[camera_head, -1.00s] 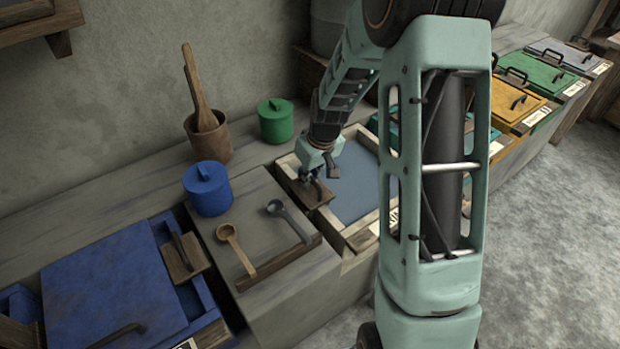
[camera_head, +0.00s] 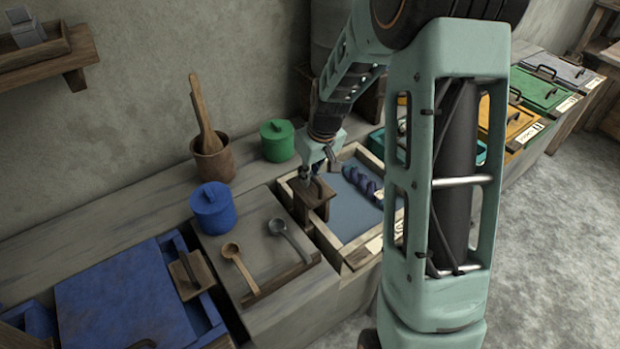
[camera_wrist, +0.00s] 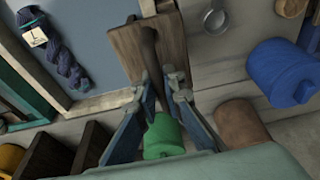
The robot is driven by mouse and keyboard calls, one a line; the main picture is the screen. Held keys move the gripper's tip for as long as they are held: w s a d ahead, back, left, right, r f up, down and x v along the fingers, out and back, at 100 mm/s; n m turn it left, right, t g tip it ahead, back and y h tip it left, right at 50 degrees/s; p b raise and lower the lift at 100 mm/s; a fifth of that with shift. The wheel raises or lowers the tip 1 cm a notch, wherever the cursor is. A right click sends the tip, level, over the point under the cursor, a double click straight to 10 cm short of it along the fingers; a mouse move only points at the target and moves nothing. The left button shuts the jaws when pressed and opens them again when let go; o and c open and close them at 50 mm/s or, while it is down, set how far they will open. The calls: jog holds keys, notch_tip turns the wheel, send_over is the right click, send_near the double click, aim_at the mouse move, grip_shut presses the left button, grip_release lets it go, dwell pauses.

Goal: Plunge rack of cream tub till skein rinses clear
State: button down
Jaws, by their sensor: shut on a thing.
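The cream tub (camera_head: 343,258) stands in the row of tubs, filled with grey-blue liquid (camera_head: 350,212). Its wooden rack (camera_head: 311,201) is at the tub's left side, with a handle on top. My gripper (camera_head: 311,172) is shut on the rack handle, which also shows between the fingers in the wrist view (camera_wrist: 150,62). The dark blue-purple skein (camera_head: 362,181) shows at the liquid's surface toward the tub's far right. In the wrist view the twisted skein (camera_wrist: 68,62) has a pale tag (camera_wrist: 36,38). My arm hides part of the tub's right side.
A blue lidded jar (camera_head: 211,208), a green lidded jar (camera_head: 277,141) and a brown pot of wooden sticks (camera_head: 213,160) stand left of the tub. Two ladles (camera_head: 239,264) lie nearby. A blue tub (camera_head: 120,300) is at front left; teal, orange and green tubs stand right.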

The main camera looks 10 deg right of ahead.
jog(key=shift+w+a+p+v, duration=0.1)
jog(key=shift+w+p+v, duration=0.1)
jog(key=shift+p+v, duration=0.55)
jog(key=shift+w+a+p+v, duration=0.1)
jog(key=shift+w+p+v, duration=0.2)
jog(key=shift+v, duration=0.85)
jog(key=shift+w+a+p+v, duration=0.15)
jog(key=shift+p+v, duration=0.4)
jog(key=shift+v, duration=0.4)
jog(key=shift+d+r, duration=0.1)
jog(key=shift+r, duration=0.1)
jog(key=c, duration=0.8)
grip_release()
jog(key=shift+w+a+r+p+v, duration=0.1)
jog(key=shift+w+p+v, duration=0.15)
jog(key=shift+p+v, duration=0.7)
jog(key=shift+w+a+r+p+v, duration=0.1)
jog(key=shift+w+p+v, duration=0.3)
jog(key=shift+v, duration=0.9)
jog(key=shift+w+a+p+v, duration=0.1)
jog(key=shift+p+v, duration=0.75)
jog(key=shift+v, duration=0.3)
